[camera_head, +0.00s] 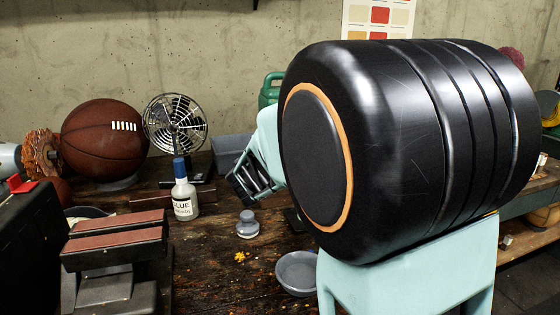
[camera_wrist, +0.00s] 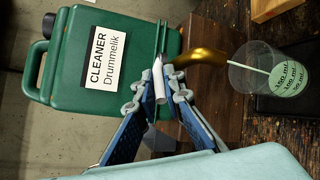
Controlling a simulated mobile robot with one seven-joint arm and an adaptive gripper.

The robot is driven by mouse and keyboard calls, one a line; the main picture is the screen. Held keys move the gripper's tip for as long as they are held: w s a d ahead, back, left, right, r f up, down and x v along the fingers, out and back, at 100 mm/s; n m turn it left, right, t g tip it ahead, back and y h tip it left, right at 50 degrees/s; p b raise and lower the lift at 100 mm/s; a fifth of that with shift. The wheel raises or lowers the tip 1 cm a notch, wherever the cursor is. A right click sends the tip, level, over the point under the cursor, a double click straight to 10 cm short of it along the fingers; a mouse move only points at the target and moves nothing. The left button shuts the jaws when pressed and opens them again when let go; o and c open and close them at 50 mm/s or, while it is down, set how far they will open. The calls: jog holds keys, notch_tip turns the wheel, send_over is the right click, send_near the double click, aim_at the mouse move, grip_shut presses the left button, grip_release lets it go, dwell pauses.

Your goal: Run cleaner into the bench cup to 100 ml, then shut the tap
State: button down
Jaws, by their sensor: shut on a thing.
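The green cleaner jug (camera_wrist: 70,50), labelled CLEANER Drummelik, fills the left of the wrist view. A piece of it (camera_head: 268,92) shows behind my arm in the head view. My gripper (camera_wrist: 158,92) is shut on the pale tap handle (camera_wrist: 159,75) in front of the jug. The brass spout (camera_wrist: 203,56) curves toward the clear bench cup (camera_wrist: 240,72). A thin pale green stream runs from the spout into the cup, and green liquid lies in its lower part. The ml marks are small, so I cannot read the level exactly. The head view shows my gripper (camera_head: 254,185) but not the cup.
The cup stands on a dark block (camera_wrist: 285,106) on the wooden bench. A glue bottle (camera_head: 184,195), a grey bowl (camera_head: 297,273), a fan (camera_head: 174,125) and a brown leather ball (camera_head: 104,140) stand on the bench. A sanding block (camera_head: 115,240) is at the front left.

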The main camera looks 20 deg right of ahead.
jog(key=shift+r, duration=0.15)
jog(key=c, duration=2)
grip_release()
jog(key=shift+c, duration=0.2)
jog(key=shift+a+p, duration=0.1)
jog(key=shift+p, duration=0.6)
